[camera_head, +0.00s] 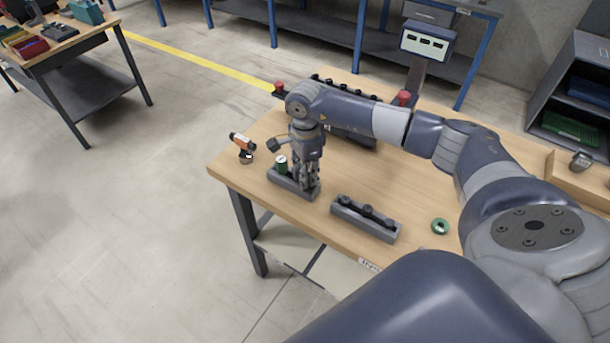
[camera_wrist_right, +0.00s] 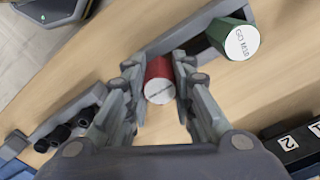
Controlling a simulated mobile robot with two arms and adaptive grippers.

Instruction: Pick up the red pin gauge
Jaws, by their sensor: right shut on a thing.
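The red pin gauge (camera_wrist_right: 159,82) is a short red cylinder with a white label on its end, seen in the right wrist view. My right gripper (camera_wrist_right: 160,70) is shut on it, one finger on each side. The gauge is at or just over the grey holder (camera_wrist_right: 195,20); I cannot tell whether it is clear of it. In the head view my right gripper (camera_head: 308,188) points down at the right end of the holder (camera_head: 283,183) and hides the red gauge. A green gauge (camera_wrist_right: 236,40) with a white labelled end stands in the same holder. My left gripper is not in view.
A second grey rack (camera_head: 365,218) with several black pieces lies to the right on the wooden table. A green ring (camera_head: 440,226) lies beyond it. An orange and black tool (camera_head: 242,143) stands near the table's left edge. Bare tabletop (camera_head: 395,185) lies behind the second rack.

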